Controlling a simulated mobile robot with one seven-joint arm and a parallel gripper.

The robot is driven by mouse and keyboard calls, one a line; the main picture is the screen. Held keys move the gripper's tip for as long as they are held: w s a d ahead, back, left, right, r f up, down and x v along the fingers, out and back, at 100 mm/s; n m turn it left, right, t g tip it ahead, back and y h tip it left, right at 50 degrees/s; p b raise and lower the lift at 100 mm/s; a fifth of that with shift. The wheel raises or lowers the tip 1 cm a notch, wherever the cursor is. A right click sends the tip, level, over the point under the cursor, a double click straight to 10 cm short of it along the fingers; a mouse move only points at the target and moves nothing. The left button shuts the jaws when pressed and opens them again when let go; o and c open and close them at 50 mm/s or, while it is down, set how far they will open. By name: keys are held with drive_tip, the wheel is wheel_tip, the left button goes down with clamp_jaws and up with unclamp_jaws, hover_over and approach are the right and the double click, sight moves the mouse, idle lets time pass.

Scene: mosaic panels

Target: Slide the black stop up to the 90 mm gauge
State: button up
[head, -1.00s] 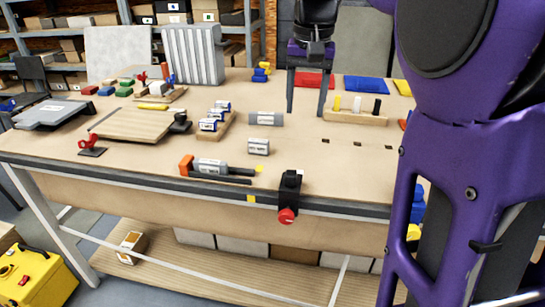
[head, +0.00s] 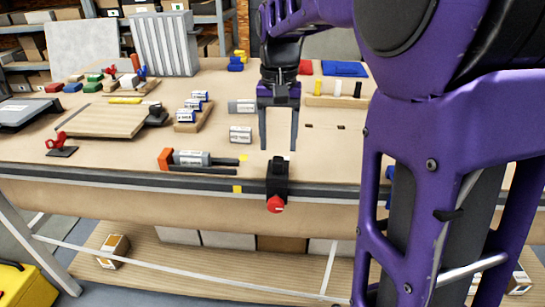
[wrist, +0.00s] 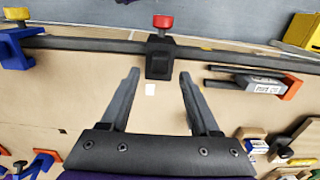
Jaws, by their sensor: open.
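The black stop (head: 277,178) sits on the dark rail at the table's front edge, with a red knob (head: 276,204) on its front. In the wrist view the stop (wrist: 160,60) lies just beyond my fingertips, centred between them. My gripper (head: 278,148) is open and empty, fingers pointing down behind the stop; its fingers also show in the wrist view (wrist: 160,76). A grey labelled cylinder with an orange end block (head: 192,158) lies left of the stop, near the rail. Its label is too small to read, so I cannot tell whether it is the 90 mm gauge.
A yellow mark (head: 237,189) is on the rail left of the stop. A white labelled block (head: 240,134) and a wooden holder (head: 186,124) with labelled pieces stand farther back. A red clamp (head: 61,146) is at left. A blue clamp (wrist: 15,50) grips the edge beyond the stop.

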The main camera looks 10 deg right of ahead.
sight(278, 159)
drive_tip(key=shift+f+b, duration=0.4)
drive_tip(key=shift+f, duration=2.35)
clamp_jaws()
